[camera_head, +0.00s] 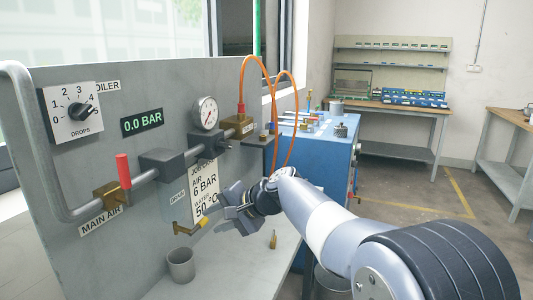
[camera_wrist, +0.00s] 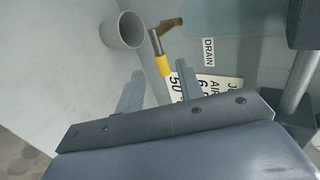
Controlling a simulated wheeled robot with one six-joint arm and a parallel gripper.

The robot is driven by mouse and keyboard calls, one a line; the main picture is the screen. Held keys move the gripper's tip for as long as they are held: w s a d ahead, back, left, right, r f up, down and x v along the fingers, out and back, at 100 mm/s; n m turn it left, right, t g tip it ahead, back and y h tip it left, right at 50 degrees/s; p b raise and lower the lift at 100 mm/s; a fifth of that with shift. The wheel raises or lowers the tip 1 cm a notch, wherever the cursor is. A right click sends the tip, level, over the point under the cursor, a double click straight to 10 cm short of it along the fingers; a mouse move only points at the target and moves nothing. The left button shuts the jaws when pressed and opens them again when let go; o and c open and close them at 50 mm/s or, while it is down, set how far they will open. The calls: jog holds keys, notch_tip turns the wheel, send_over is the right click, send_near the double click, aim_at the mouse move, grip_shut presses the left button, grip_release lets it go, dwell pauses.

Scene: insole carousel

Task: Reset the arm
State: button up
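My arm reaches in from the lower right of the head view. My gripper (camera_head: 222,211) is in front of the grey panel, close to the brass drain valve (camera_head: 187,228) with its yellow-sleeved handle. In the wrist view my gripper (camera_wrist: 160,84) has its two fingers spread apart. The yellow sleeve (camera_wrist: 163,66) of the drain valve shows in the gap between them, beyond the tips. I see nothing held. I cannot tell whether a finger touches the valve.
The grey panel (camera_head: 110,215) carries a red-handled main air valve (camera_head: 123,171), a dial (camera_head: 73,110), a 0.0 BAR display (camera_head: 142,123) and a gauge (camera_head: 205,113). A grey cup (camera_head: 180,265) stands below the drain. A blue cabinet (camera_head: 325,165) with orange hoses stands behind.

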aim_at(202, 224)
jog(key=x, duration=0.7)
jog(key=shift+r+p, duration=0.15)
jog(key=shift+p, duration=0.5)
jog(key=shift+d+m+g+y+p, duration=0.1)
jog(key=shift+m+g+y+p, duration=0.2)
jog(key=shift+m+g+p, duration=0.15)
jog(key=shift+s+f+m+g+y+p, duration=0.15)
jog(key=shift+f+m+g+y+p, duration=0.15)
jog(key=shift+f+m+g+p, duration=0.4)
jog(key=shift+r, duration=0.15)
